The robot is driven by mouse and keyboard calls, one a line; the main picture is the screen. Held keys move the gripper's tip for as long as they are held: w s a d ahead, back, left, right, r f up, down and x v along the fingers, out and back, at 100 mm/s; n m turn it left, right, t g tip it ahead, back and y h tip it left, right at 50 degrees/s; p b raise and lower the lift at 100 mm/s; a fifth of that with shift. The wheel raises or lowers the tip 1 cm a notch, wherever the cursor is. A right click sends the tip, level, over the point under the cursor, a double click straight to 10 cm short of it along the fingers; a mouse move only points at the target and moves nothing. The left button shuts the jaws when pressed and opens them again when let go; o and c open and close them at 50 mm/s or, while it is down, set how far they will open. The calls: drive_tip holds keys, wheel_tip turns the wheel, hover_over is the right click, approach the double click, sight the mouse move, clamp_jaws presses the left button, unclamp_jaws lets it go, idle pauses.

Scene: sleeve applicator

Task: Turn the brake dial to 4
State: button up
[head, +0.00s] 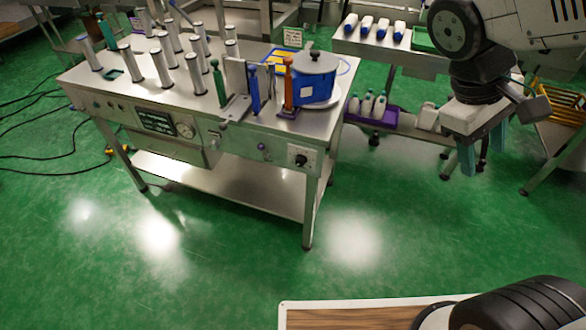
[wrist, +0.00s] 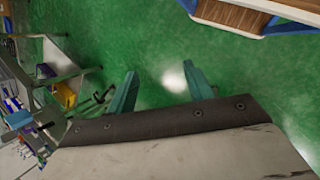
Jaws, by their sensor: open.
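A black dial with a light scale plate (head: 301,158), which looks like the brake dial, sits on the front panel of the steel machine table (head: 222,137), near its right corner. Its pointer and numbers are too small to read. My gripper (head: 483,150) hangs in the air to the right of the table, well apart from the dial. Its two teal fingers are spread and empty. They also show in the wrist view (wrist: 163,84), over green floor. I cannot make out the dial in the wrist view.
The table carries several steel posts, a blue drum (head: 316,75) and an orange-handled part (head: 288,82). A purple knob (head: 262,147) and a gauge (head: 185,130) share its front. A side bench (head: 375,50) stands behind at right. Floor before the table is clear.

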drive_tip(key=w+a+f+n+t+h, duration=0.3)
drive_tip(key=w+a+f+n+h, duration=0.3)
drive_tip(key=w, duration=0.3)
drive_tip(key=w+a+f+n+t+h, duration=0.35)
drive_tip(key=w+f+n, duration=0.25)
drive_tip(key=w+n, duration=0.3)
drive_tip(key=n+t+y, duration=0.9)
drive_tip(key=n+t, duration=0.3)
drive_tip(key=n, duration=0.4)
approach(299, 164)
drive_tip(key=shift+h, duration=0.25)
drive_tip(key=x, duration=0.8)
drive_tip(key=shift+w, duration=0.2)
drive_tip(key=shift+a, duration=0.1)
drive_tip(key=c, duration=1)
